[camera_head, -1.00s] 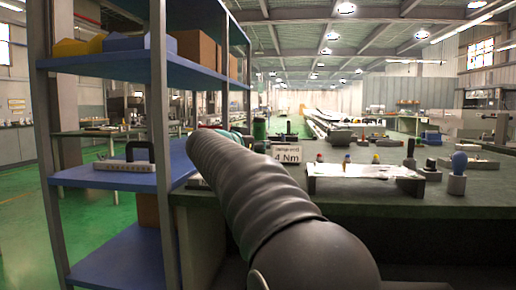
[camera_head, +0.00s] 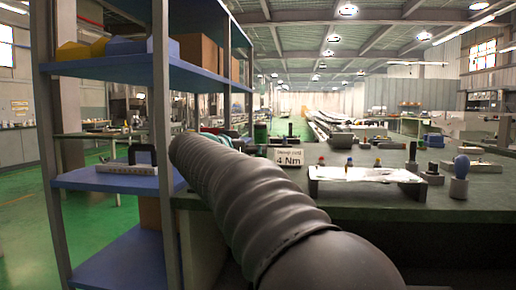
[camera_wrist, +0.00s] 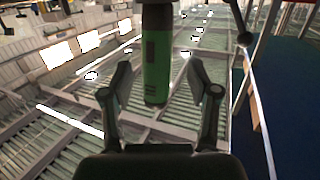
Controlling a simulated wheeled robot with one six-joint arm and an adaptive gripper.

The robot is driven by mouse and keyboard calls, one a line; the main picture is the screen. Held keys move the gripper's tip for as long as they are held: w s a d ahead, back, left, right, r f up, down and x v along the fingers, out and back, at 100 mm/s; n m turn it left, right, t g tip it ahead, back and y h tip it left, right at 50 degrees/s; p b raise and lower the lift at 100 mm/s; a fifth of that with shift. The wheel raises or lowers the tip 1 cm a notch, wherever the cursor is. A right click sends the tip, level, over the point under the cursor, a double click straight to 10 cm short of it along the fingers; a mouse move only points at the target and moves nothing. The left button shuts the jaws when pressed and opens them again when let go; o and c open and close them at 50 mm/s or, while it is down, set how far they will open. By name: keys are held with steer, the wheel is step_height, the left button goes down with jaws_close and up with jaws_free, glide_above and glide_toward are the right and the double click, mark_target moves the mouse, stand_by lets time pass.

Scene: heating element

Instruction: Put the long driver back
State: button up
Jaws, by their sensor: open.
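A driver with a green and dark handle (camera_wrist: 155,65) shows in the wrist view, its near end between the fingers of my gripper (camera_wrist: 160,72). My gripper is open, with a gap on each side of the handle. The far end of the driver runs out of the top of the picture, so I cannot tell its length or what holds it. In the head view my arm hides my gripper. A dark green upright thing (camera_head: 260,132) stands just beyond the arm; I cannot tell whether it is the same driver.
A "4 Nm" sign (camera_head: 289,156) stands on the green-topped bench (camera_head: 420,215). A small raised stand (camera_head: 365,175) with small coloured-top parts behind it, and a blue-topped holder (camera_head: 460,178), are to its right. A blue shelf rack (camera_head: 110,180) stands close on the left.

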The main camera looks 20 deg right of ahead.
steer(key=v, duration=0.7)
steer(key=s+a+r+n+t+y, duration=0.2)
steer(key=a+r+n+t+y, duration=0.1)
steer(key=a+n+t+y, duration=0.6)
steer(key=s+a+f+n+g+y, duration=0.1)
steer(key=s+a+f+n+y, duration=0.15)
steer(key=f, duration=0.25)
steer(key=s+a+f+n+g+y, duration=0.1)
steer(key=s+a+f+y, duration=0.1)
steer(key=s+f+y, duration=0.3)
steer(key=s+d+f+g+h, duration=0.1)
steer(key=s+f+g, duration=0.4)
steer(key=s+f, duration=0.5)
steer(key=s+d+f+m+g+h, duration=0.1)
steer(key=s+d+f+g, duration=0.2)
steer(key=s+f, duration=0.8)
step_height(320, 180, down, 6)
steer(key=g, duration=0.2)
steer(key=shift+s+d+g, duration=0.2)
steer(key=shift+s+g, duration=0.1)
steer(key=shift+g, duration=0.1)
